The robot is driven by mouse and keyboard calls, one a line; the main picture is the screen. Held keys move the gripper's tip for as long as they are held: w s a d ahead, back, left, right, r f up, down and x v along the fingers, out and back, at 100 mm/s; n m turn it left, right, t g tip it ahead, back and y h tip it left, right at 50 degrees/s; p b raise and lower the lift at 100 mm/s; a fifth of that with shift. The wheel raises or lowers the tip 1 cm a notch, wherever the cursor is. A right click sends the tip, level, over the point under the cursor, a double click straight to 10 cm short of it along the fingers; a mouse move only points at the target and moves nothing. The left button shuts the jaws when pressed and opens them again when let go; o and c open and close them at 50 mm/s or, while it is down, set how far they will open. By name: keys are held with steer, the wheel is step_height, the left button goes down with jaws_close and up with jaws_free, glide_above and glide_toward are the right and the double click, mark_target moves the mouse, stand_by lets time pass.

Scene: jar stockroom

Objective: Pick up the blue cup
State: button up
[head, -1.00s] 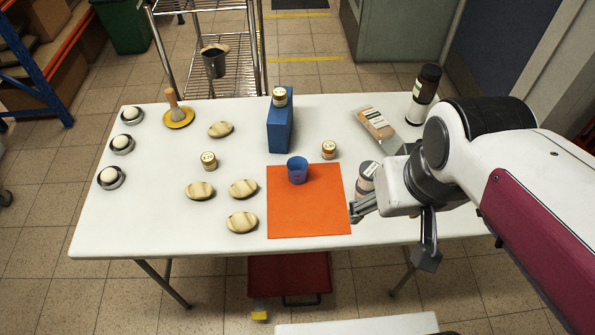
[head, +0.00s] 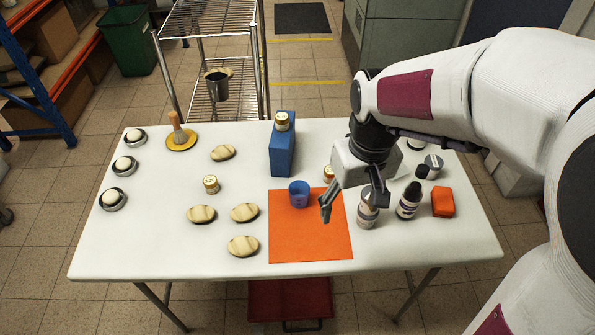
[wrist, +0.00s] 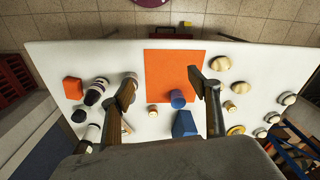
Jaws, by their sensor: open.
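The blue cup (head: 299,194) stands upright near the back edge of the orange mat (head: 310,242). In the wrist view the cup (wrist: 178,99) shows between my two fingers, nearer the right-hand one, against the orange mat (wrist: 168,66). My gripper (head: 352,208) is open and empty, above the table to the right of the cup in the head view. It hides part of the small jar behind it. The gripper also shows in the wrist view (wrist: 162,86) with its fingers spread wide.
A blue box (head: 281,152) with a jar (head: 282,121) on top stands behind the cup. A white-capped bottle (head: 367,214), a dark bottle (head: 409,201) and an orange block (head: 443,202) stand at the right. Several striped oval things (head: 244,246) lie left of the mat.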

steer(key=w+a+f+n+g, duration=0.1)
steer(key=w+a+f+n, duration=0.2)
steer(key=w+f, duration=0.4)
steer(key=w+a+f+n, duration=0.3)
steer(key=w+f, duration=0.4)
steer(key=f, duration=0.1)
steer(key=n+t, duration=0.1)
steer(key=n, duration=0.4)
glide_toward(299, 192)
steer(key=shift+s+d+r+y, duration=0.2)
steer(key=shift+s+r, duration=0.1)
steer(key=shift+s, duration=0.4)
steer(key=shift+s+d+r+y, duration=0.15)
steer(key=shift+s+r+y, duration=0.1)
steer(key=shift+s, duration=0.45)
steer(key=shift+a+f, duration=0.15)
steer(key=shift+f, duration=1.15)
steer(key=shift+w+f, duration=0.1)
steer(key=shift+f, duration=0.05)
steer(key=shift+w+a+f, duration=0.1)
steer(key=shift+a+f, duration=0.05)
steer(key=shift+f, duration=0.65)
steer(key=shift+w+a+f, duration=0.15)
steer(key=shift+f, duration=0.65)
steer(key=shift+w+a+f, duration=0.1)
steer(key=shift+f, duration=0.7)
